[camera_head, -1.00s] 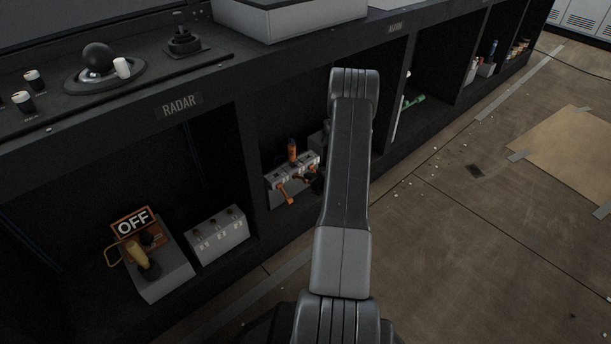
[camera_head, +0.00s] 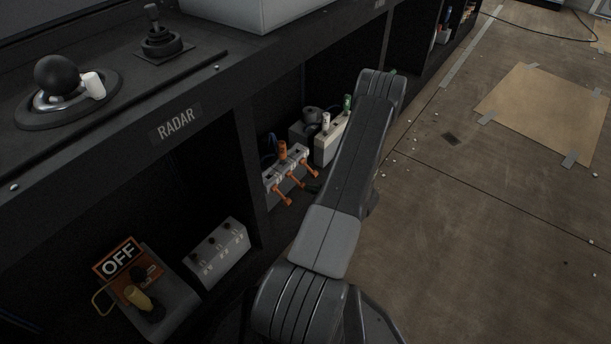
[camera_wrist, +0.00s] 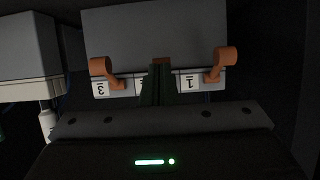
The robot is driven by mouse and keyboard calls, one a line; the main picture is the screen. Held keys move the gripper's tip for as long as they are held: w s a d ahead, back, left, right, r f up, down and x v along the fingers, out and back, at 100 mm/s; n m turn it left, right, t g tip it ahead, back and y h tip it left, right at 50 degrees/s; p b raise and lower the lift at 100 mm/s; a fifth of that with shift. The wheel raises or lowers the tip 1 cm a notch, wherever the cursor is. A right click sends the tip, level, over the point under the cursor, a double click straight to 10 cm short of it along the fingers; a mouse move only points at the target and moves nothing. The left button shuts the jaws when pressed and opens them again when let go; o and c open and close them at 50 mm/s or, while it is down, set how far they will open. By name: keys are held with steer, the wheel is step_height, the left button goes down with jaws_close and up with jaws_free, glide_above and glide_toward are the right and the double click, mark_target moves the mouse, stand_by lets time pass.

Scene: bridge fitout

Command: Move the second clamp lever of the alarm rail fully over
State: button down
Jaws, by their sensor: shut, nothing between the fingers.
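The alarm rail (camera_head: 283,184) is a pale block low in the bay right of the RADAR bay. Several orange parts show on it, with three levers (camera_head: 296,182) sticking out at its front. In the wrist view the rail's grey body (camera_wrist: 150,35) is upside down, with the lever at label 3 (camera_wrist: 101,70) on the left and the lever at label 1 (camera_wrist: 223,62) on the right. My gripper (camera_wrist: 161,75) is shut and empty between them, in front of the second lever. Only a bit of orange (camera_wrist: 161,61) shows at its tips; contact cannot be told.
A white-topped unit (camera_head: 330,145) and a dark round part (camera_head: 312,115) stand behind the rail. The RADAR bay holds a switch box (camera_head: 218,252) and a box with an OFF sign (camera_head: 119,258). The bay's divider (camera_head: 250,170) is close left of the rail. Floor on the right is open.

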steer(key=shift+a+f+b, duration=0.15)
steer(key=shift+f+b, duration=0.3)
steer(key=shift+f, duration=0.55)
steer(key=shift+w+f, duration=0.1)
